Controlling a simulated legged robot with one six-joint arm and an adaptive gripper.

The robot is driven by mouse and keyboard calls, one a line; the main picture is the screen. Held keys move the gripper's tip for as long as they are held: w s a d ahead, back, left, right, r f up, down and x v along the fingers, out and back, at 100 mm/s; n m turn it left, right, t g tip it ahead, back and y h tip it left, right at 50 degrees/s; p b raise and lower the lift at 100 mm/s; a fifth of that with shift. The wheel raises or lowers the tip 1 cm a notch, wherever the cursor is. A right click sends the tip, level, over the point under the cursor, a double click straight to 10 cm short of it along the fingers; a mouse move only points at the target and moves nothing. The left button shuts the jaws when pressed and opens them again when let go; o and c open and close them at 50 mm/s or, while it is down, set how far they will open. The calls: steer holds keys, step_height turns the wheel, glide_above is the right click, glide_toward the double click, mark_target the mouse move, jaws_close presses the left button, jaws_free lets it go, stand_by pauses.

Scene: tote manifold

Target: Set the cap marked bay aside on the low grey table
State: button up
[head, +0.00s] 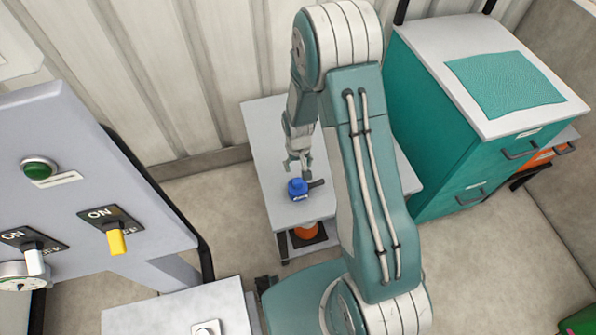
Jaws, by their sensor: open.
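A blue cap (298,187) with a small pale label sits on the low grey table (262,135) against the wall. The label is too small to read. A short dark piece (317,183) sticks out at the cap's right side; I cannot tell whether it belongs to the cap. My gripper (297,167) is open just above and behind the cap, pointing down. I cannot tell whether its fingers touch the cap. My arm hides much of the table's right part.
An orange object (306,231) is under the table. A teal drawer cabinet (440,130) with a teal mat (506,83) stands at the right. A grey panel (90,180) with a green button and switches stands at the left. A pale surface (180,312) is at the lower left.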

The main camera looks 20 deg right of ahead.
steer(key=s+r+t, duration=0.1)
steer(key=s+r, duration=0.1)
steer(key=r, duration=1)
steer(key=s+r+t, duration=0.2)
steer(key=s+r, duration=0.1)
steer(key=r, duration=1)
steer(key=s+r+t, duration=0.2)
steer(key=s+r, duration=1)
steer(key=s, duration=0.3)
steer(key=shift+s+t, duration=0.3)
steer(key=shift+c, duration=1.3)
steer(key=shift+a, duration=0.1)
